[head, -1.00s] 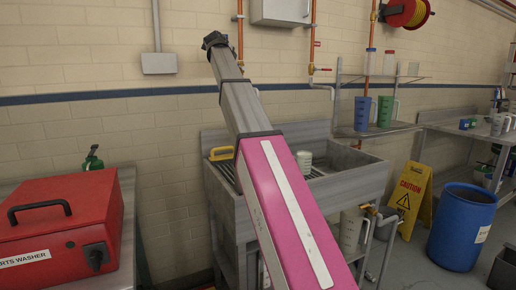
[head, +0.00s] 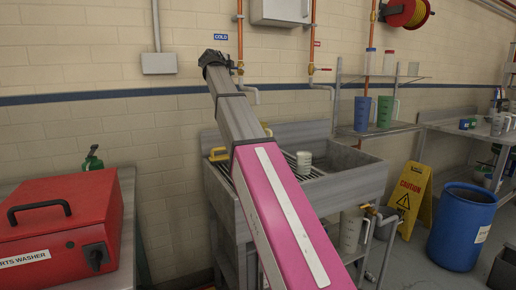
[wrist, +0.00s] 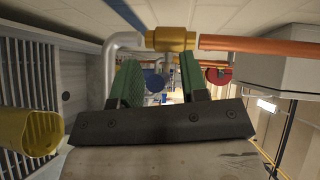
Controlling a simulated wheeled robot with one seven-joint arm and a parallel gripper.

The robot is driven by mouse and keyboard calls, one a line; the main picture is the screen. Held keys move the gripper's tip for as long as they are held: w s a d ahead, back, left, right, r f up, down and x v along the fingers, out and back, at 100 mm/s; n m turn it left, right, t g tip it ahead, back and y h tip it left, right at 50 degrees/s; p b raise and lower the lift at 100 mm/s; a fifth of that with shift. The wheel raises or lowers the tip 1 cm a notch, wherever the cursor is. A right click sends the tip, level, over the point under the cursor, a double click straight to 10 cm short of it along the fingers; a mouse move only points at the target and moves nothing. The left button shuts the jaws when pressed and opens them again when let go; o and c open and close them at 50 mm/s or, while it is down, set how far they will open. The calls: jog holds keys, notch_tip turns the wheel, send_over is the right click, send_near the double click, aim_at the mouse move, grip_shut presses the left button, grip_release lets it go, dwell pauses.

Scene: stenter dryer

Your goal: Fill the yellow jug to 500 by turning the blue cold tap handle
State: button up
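The yellow jug (head: 217,154) is in the sink, mostly hidden behind my arm; its yellow ribbed body also shows at the left of the wrist view (wrist: 28,130). The brass cold tap valve (wrist: 171,39) sits on a copper pipe with a grey spout (head: 251,92), under the COLD sign. My gripper (wrist: 158,80) is open, its green fingers apart beside the valve, with nothing clearly held. A blue shape shows between the fingers; I cannot tell if it is the tap handle or something farther off. The jug's fill level and any water flow cannot be seen.
The sink (head: 352,180) holds a white cup-like item (head: 304,160). A second tap (head: 313,70) is to the right. A red parts washer (head: 60,225) is at left, a blue barrel (head: 462,225) at right.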

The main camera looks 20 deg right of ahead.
jog(key=shift+s+a, duration=0.1)
jog(key=v, duration=1)
jog(key=shift+s+a, duration=0.2)
jog(key=shift+a, duration=0.05)
jog(key=shift+s+r, duration=0.1)
